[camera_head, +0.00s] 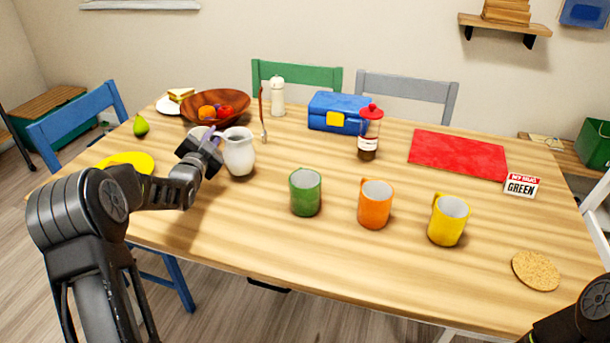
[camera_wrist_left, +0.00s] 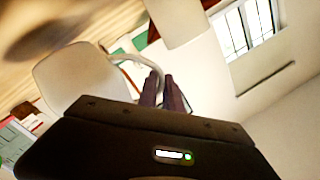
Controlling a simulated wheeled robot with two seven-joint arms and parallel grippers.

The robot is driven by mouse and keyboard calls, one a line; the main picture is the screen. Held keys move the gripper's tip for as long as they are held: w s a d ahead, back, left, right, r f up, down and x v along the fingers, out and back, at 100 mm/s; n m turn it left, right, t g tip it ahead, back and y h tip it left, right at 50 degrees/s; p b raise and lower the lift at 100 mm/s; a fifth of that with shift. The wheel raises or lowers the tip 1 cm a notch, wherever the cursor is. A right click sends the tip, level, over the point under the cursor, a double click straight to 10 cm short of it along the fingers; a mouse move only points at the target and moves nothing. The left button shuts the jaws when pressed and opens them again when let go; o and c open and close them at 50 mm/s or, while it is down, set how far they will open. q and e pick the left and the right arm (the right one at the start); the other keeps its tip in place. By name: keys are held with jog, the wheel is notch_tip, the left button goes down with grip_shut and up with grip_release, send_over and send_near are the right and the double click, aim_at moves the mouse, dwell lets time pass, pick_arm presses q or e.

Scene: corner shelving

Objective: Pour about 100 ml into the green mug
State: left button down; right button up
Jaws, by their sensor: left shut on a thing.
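The green mug (camera_head: 305,193) stands upright near the middle of the table, the leftmost of three mugs. A white pitcher (camera_head: 239,152) stands left of and behind it, roughly upright. My left gripper (camera_head: 213,147) is at the pitcher's left side, shut on its handle. In the left wrist view the pitcher (camera_wrist_left: 78,82) looks tilted, and its handle runs to the closed fingers of the gripper (camera_wrist_left: 170,95). I cannot tell whether the pitcher touches the table, nor see any liquid in it. My right gripper is out of view; only part of that arm shows at the lower right corner.
An orange mug (camera_head: 375,204) and a yellow mug (camera_head: 448,220) stand right of the green one. A syrup-like bottle (camera_head: 370,135), blue lunchbox (camera_head: 338,113) and red mat (camera_head: 457,153) lie behind. A sign (camera_head: 522,186) reads "GREEN". Between pitcher and green mug the table is clear.

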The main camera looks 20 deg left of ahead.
aim_at(250, 136)
pick_arm(q)
jog(key=d+m+h, duration=0.1)
jog(key=d+h, duration=0.1)
jog(key=w+d+m+h, duration=0.1)
jog(key=d+m+h, duration=0.1)
jog(key=d, duration=0.1)
jog(key=w+d+m+h, duration=0.1)
jog(key=d+h, duration=0.1)
jog(key=d, duration=0.1)
jog(key=shift+w+d+f+h, duration=0.15)
jog(key=shift+w+d+h, duration=0.1)
jog(key=shift+h, duration=0.15)
jog(key=shift+s+d+f+m+h, duration=0.1)
jog(key=shift+d+m+h, duration=0.2)
jog(key=shift+d+m, duration=0.1)
jog(key=shift+a, duration=0.1)
jog(key=d+r+m+b, duration=0.1)
jog(key=b, duration=0.1)
jog(key=s+d+r+m+b, duration=0.1)
jog(key=m, duration=0.1)
jog(key=shift+s+d+r+b, duration=0.15)
jog(key=shift+d+r+b, duration=0.1)
jog(key=shift+b, duration=0.15)
jog(key=s+d+r+m+t+h+b, duration=0.1)
jog(key=s+d+r+m+b, duration=0.2)
jog(key=d+r+m, duration=0.3)
jog(key=shift+d+r+m+t+h+b, duration=0.25)
jog(key=shift+r+m+h+b, duration=0.2)
jog(key=shift+m, duration=0.65)
